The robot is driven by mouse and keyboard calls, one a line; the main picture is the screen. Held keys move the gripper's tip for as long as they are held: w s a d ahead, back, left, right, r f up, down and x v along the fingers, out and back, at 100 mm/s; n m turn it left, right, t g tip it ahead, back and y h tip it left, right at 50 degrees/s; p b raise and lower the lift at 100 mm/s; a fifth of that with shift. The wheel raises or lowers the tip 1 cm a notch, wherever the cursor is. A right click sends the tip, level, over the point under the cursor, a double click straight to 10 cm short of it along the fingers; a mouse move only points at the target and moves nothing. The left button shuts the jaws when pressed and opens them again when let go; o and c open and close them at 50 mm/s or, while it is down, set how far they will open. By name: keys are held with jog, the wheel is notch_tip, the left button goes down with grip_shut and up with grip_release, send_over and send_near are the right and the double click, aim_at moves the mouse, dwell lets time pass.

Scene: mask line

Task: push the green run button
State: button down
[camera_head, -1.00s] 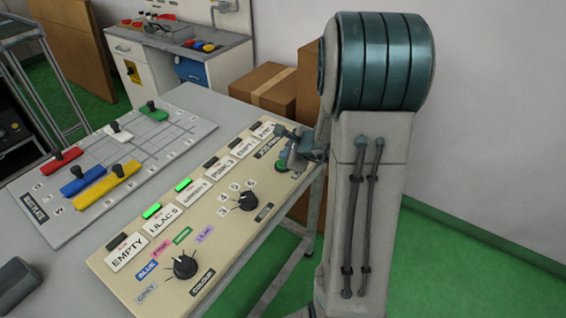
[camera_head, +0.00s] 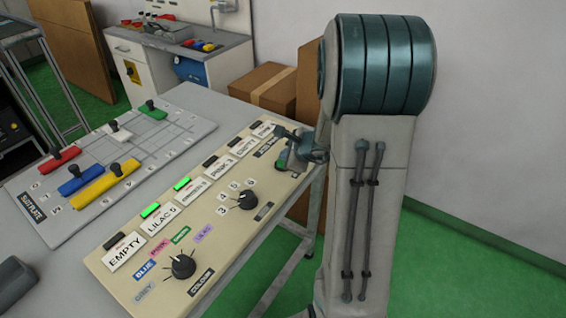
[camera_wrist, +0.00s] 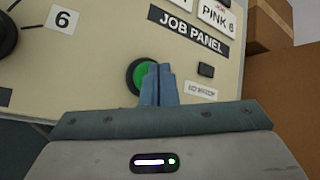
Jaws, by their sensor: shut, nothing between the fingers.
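The green run button (camera_wrist: 139,76) sits in a dark ring on the job panel (camera_wrist: 110,50), below the "JOB PANEL" label, in the wrist view. My gripper (camera_wrist: 159,70) is shut and empty, its blue fingertips overlapping the right part of the button in that view. I cannot tell whether the tips touch it. In the head view my gripper (camera_head: 285,160) is at the far right end of the cream panel (camera_head: 215,215), and the button there is mostly hidden behind it.
The panel carries a lower dial (camera_head: 183,266), an upper dial (camera_head: 247,200) and a row of labels with two lit green lamps. A plate with coloured handled bars (camera_head: 190,130) lies to the left. Cardboard boxes (camera_head: 268,84) stand behind the panel.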

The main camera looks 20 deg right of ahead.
jog(key=shift+f+b, duration=0.55)
jog(key=shift+b, duration=0.15)
dwell(0.5)
jog(key=shift+r, duration=0.1)
jog(key=shift+r+p, duration=0.7)
jog(key=shift+r, duration=0.15)
jog(key=shift+r, duration=0.1)
notch_tip(320, 180, up, 5)
jog(key=p, duration=0.4)
dwell(0.8)
